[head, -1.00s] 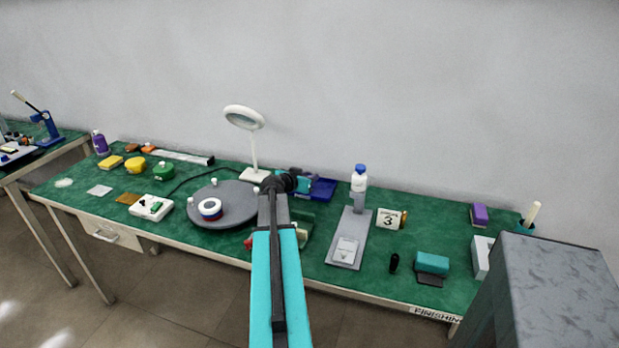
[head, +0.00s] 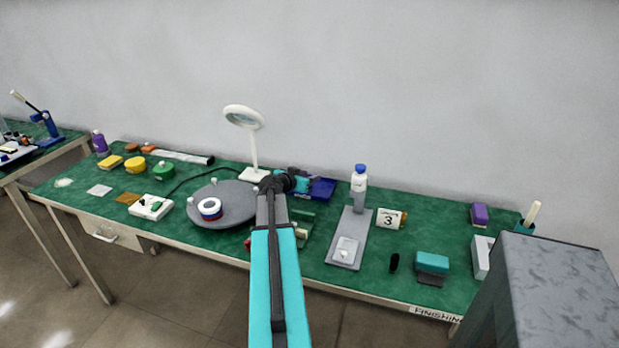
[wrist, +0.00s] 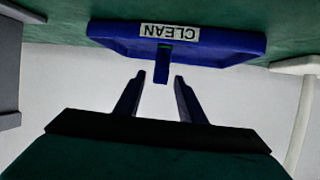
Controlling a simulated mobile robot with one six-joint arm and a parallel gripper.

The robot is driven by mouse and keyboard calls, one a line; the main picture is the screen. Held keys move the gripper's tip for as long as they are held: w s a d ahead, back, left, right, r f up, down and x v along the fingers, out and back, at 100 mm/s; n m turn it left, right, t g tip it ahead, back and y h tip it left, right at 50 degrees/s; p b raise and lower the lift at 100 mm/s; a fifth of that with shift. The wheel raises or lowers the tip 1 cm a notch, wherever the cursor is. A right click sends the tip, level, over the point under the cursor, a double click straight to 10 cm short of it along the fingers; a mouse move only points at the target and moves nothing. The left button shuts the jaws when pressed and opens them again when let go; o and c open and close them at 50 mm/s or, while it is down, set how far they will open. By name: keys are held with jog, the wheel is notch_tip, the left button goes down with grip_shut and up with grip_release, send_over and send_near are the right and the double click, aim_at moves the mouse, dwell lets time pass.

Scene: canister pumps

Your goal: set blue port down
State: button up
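A narrow blue piece, apparently the blue port (wrist: 161,68), shows in the wrist view with a green bit near its upper end. My gripper (wrist: 160,77) is open, with one dark finger on each side of the piece and a narrow gap visible on both sides. Behind it is a blue tray (wrist: 225,47) with a CLEAN label, upside down in this view. I cannot tell whether the piece touches the tray. In the head view the blue tray (head: 323,188) lies at the back of the green bench, and my arm hides the fingertips and the port.
A magnifier lamp (head: 254,150) stands left of the tray. A grey turntable (head: 237,206) carries a white, blue and red ring (head: 210,208). Right of the tray, a blue-capped bottle (head: 360,180) stands by a grey plate (head: 346,225). Bench space between the tray and bottle is clear.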

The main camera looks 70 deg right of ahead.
jog(key=b+v, duration=0.2)
jog(key=v, duration=0.9)
jog(key=shift+a, duration=0.1)
dwell(0.7)
